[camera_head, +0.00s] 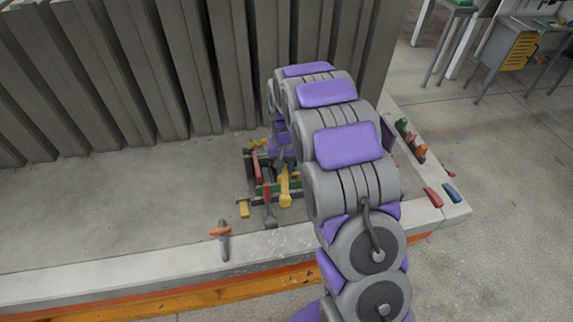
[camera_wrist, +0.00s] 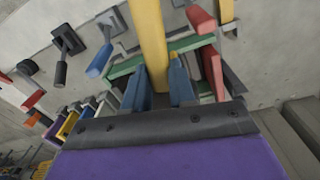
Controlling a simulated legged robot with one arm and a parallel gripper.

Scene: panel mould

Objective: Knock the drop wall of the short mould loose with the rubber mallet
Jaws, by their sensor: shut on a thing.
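My gripper (camera_wrist: 158,85) shows its two blue-grey fingers in the wrist view, shut on a yellow bar (camera_wrist: 150,40) between them. The bar looks like a handle; its far end leaves the picture, so I cannot see a mallet head. The short mould (camera_wrist: 125,68), a green frame with red pieces, lies just beyond the fingers. A red upright piece (camera_wrist: 211,72) stands at its right; I cannot tell whether it is the drop wall. In the head view the mould (camera_head: 262,190) sits on the concrete bed, partly hidden behind my arm, with a yellow piece (camera_head: 285,190) at its front.
Ribbed grey panels (camera_head: 150,60) stand behind. Red and blue pieces (camera_head: 452,192) lie at the right corner. Several small coloured items (camera_head: 412,140) line the right edge. The bed left of the mould is clear.

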